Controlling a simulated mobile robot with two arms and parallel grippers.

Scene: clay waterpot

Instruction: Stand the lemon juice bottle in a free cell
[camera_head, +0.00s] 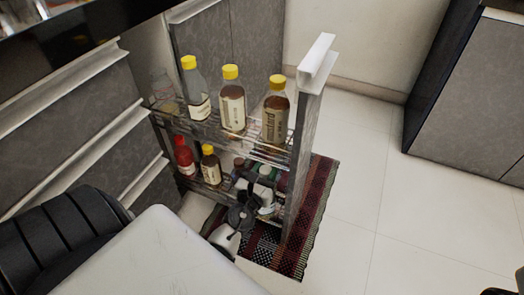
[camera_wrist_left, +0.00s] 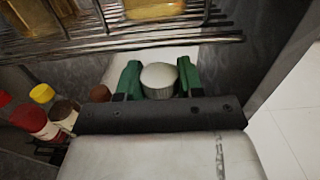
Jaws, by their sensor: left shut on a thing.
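My left gripper (camera_head: 262,192) reaches into the lower level of the pull-out rack (camera_head: 305,130), near its front panel. In the left wrist view its green fingers (camera_wrist_left: 160,82) are shut on a bottle with a ribbed white cap (camera_wrist_left: 159,77). Only the cap shows clearly there. The white cap also shows in the head view (camera_head: 265,171). The bottle's body and label are hidden, so I cannot read whether it is lemon juice. Its base is hidden too. Dark parts at the lower right corner may be my right gripper (camera_head: 507,286), mostly cut off.
Three yellow-capped bottles (camera_head: 233,107) stand on the upper level, above my left gripper. A red bottle (camera_head: 184,156) and a yellow-capped dark bottle (camera_head: 210,168) stand on the lower level, left of it. A patterned rug (camera_head: 310,215) lies beneath. Open floor (camera_head: 375,190) lies to the right.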

